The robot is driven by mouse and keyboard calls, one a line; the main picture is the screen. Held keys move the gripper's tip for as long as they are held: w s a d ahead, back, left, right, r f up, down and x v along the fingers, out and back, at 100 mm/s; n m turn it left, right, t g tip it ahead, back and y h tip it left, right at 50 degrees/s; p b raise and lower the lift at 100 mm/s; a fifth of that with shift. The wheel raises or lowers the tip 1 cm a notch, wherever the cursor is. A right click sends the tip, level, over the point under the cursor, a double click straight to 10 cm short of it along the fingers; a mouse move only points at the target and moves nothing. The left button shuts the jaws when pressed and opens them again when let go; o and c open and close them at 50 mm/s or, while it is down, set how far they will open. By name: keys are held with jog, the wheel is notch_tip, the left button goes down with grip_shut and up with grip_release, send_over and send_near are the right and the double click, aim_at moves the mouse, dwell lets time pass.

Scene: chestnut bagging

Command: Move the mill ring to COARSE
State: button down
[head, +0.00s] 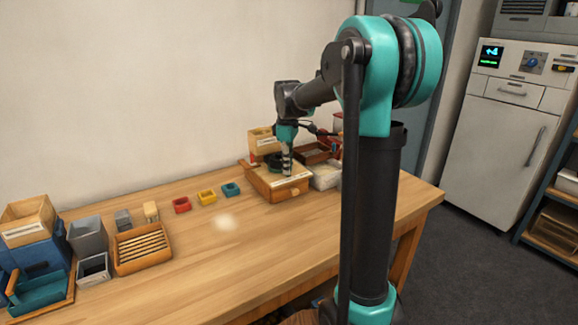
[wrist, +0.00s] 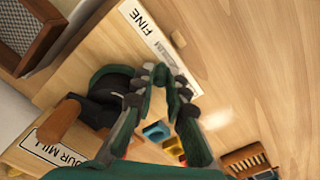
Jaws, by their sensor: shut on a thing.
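The flour mill, a wooden box (head: 262,179), stands toward the right end of the table. Its dark green ring (wrist: 107,77) lies on its top in the wrist view, partly covered by my fingers. A white scale strip (wrist: 156,42) beside the ring reads FINE at one end; I cannot read the rest of it clearly, and COARSE is not legible. My gripper (wrist: 160,78) points down at the ring's edge, with its fingertips close together and shut on the ring. The gripped part is hidden between the fingers. In the head view my gripper (head: 287,170) is over the mill.
A black part with a wooden handle (wrist: 65,121) sits beside the ring. A white container (head: 326,177) stands close right of the mill. Small red (head: 182,205), yellow (head: 207,197) and teal (head: 231,189) boxes stand to its left. The table's front middle is clear.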

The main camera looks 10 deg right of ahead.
jog(key=m, duration=0.1)
jog(key=a+m, duration=0.1)
jog(key=shift+s+a+m, duration=0.15)
jog(key=shift+a+m, duration=0.15)
jog(key=shift+m, duration=0.1)
jog(key=shift+a+m, duration=0.7)
jog(key=shift+m, duration=0.5)
jog(key=c, duration=1.5)
grip_release()
jog(key=shift+c, duration=0.2)
notch_tip(320, 180, up, 12)
